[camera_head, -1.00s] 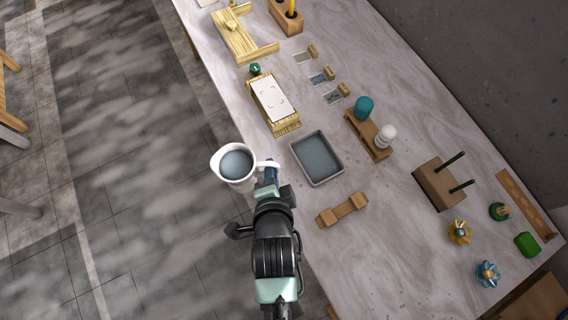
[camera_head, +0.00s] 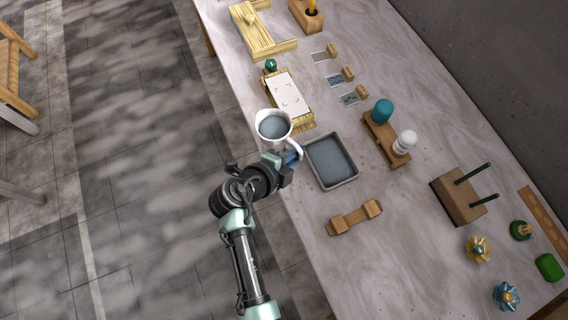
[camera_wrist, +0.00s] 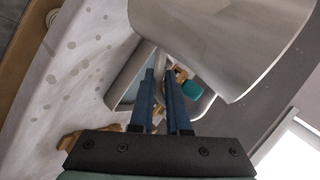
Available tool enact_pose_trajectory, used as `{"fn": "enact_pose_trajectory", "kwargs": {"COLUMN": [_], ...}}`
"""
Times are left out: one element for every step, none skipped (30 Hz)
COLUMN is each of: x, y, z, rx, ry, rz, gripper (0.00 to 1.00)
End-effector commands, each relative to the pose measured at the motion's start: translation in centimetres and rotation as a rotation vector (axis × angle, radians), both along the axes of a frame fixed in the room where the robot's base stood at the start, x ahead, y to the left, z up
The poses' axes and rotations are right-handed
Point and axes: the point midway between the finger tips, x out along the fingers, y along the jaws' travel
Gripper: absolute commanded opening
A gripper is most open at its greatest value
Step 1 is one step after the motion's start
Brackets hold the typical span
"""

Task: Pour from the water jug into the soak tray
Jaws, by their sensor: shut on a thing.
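The white water jug (camera_head: 271,137) is full of grey-blue liquid and looks upright in the head view. My gripper (camera_head: 292,155) is shut on its handle, on the jug's right side. In the wrist view the jug (camera_wrist: 215,35) fills the top, and the blue fingers of my gripper (camera_wrist: 165,95) close on the handle. The soak tray (camera_head: 355,178) is a grey rectangular tray holding blue-grey liquid or a blue-grey floor; I cannot tell which. It lies on the table just right of my gripper. The jug is held above the table's left edge, left of the tray.
A wooden board with a white card (camera_head: 290,93) lies behind the jug. A wooden stand with teal and white bottles (camera_head: 380,139) is right of the tray. A wooden rest (camera_head: 354,217) lies in front of the tray. The tabletop (camera_head: 400,230) is clear between.

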Motion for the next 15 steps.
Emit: {"fn": "enact_pose_trajectory", "kwargs": {"x": [0.6, 0.7, 0.8, 0.8, 0.9, 0.9, 0.9, 0.9, 0.9, 0.9, 0.9, 0.9, 0.9, 0.8, 0.8], "y": [-0.4, -0.6, -0.8, -1.0, -1.0, -1.1, -1.2, -1.3, -1.3, -1.4, -1.4, -1.4, -1.5, -1.6, -1.7], "z": [0.4, 0.5, 0.6, 0.7, 0.8, 0.9, 0.9, 1.0, 1.0, 1.0, 1.1, 1.1, 1.1, 1.1, 1.0], "rx": [0.0, -0.001, 0.001, 0.001, 0.002, 0.003, 0.004, 0.006, 0.012, 0.017, 0.023, 0.035, 0.045, 0.057, 0.073], "ry": [-0.009, -0.009, -0.007, -0.007, -0.007, -0.005, -0.006, -0.006, -0.007, -0.009, -0.011, -0.015, -0.019, -0.022, -0.029], "rz": [-0.029, -0.046, -0.063, -0.073, -0.08, -0.09, -0.095, -0.099, -0.102, -0.103, -0.103, -0.103, -0.104, -0.105, -0.105], "gripper": [0.0, 0.0, 0.0, 0.0, 0.0, 0.0, 0.0, 0.0, 0.0, 0.0, 0.0, 0.0, 0.0, 0.0, 0.0]}}
